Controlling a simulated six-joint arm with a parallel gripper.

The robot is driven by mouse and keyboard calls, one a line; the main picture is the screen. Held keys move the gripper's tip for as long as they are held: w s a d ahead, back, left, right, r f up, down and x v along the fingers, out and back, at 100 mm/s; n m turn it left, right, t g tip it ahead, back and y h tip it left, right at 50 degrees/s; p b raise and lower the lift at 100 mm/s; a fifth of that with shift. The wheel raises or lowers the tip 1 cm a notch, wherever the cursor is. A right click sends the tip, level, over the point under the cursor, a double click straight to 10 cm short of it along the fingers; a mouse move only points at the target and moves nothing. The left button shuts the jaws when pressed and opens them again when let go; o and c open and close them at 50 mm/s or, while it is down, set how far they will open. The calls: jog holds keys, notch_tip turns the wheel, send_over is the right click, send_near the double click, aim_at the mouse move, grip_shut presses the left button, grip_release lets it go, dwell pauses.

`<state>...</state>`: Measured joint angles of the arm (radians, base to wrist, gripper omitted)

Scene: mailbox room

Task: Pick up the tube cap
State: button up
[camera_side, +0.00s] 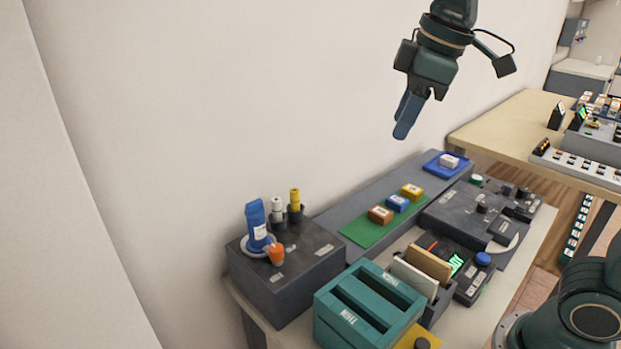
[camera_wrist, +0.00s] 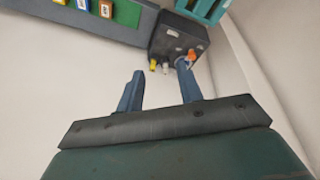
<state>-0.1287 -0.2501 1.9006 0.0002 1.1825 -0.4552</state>
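A grey block (camera_side: 290,282) at the left end of the bench carries a blue tube-like container (camera_side: 256,224) standing in a pale ring, a white-topped piece (camera_side: 277,208) and a yellow-topped piece (camera_side: 295,200) in dark holders, and a small orange cap-like piece (camera_side: 275,255). I cannot tell for certain which is the tube cap; the orange piece looks most like a loose one. In the wrist view, the orange piece (camera_wrist: 191,54) is beyond the right fingertip, partly crowded by it. My gripper (camera_side: 403,127) is open and empty, high above the bench; its fingers stand apart in the wrist view (camera_wrist: 160,72).
A teal slotted box (camera_side: 367,307) stands in front of the grey block. Behind it are a green mat (camera_side: 379,231) with small coloured boxes, a blue tray (camera_side: 448,164) and dark devices. The pale wall rises behind. Air between gripper and block is clear.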

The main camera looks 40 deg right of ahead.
jog(key=w+a+r+n+g, duration=0.15)
jog(key=w+a+n, duration=0.4)
jog(key=w, duration=0.55)
jog(key=n+g, duration=0.2)
jog(key=n, duration=0.4)
send_over(256, 201)
jog(key=shift+w+d+f, duration=0.1)
jog(key=shift+f, duration=2.3)
jog(key=shift+f, duration=0.15)
jog(key=shift+f, duration=4.15)
jog(key=shift+f, duration=2.6)
